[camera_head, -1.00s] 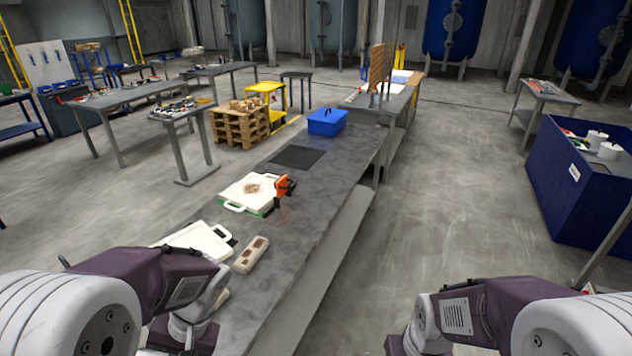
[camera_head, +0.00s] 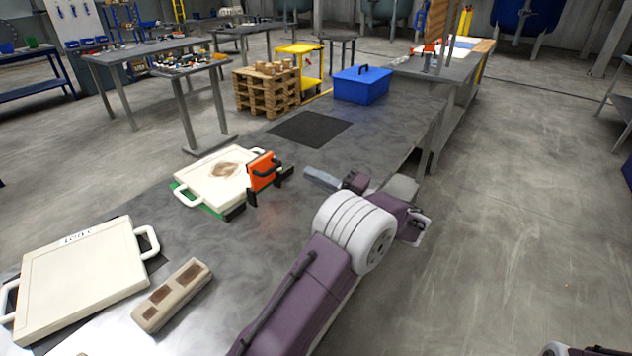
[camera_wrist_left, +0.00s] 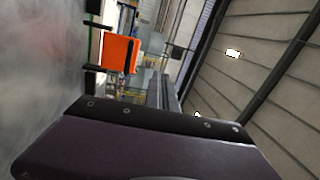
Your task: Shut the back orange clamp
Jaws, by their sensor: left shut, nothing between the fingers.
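The orange clamp (camera_head: 261,174) stands at the right edge of a white plate (camera_head: 214,177) with a brown stain on the workbench. Its orange part is upright, with black handle and side pieces. It also shows in the left wrist view (camera_wrist_left: 118,53), at upper left. My left gripper (camera_head: 322,180) is shut and empty, to the right of the clamp with a visible gap between them. The left wrist view is largely filled by my dark gripper body, and the fingertips cannot be made out there. My right gripper is out of view.
A second white plate with handles (camera_head: 82,275) and a tan block with brown pads (camera_head: 172,294) lie on the near bench (camera_head: 235,265). A dark mat (camera_head: 309,129) and a blue toolbox (camera_head: 361,84) are farther back. Open floor lies right of the bench.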

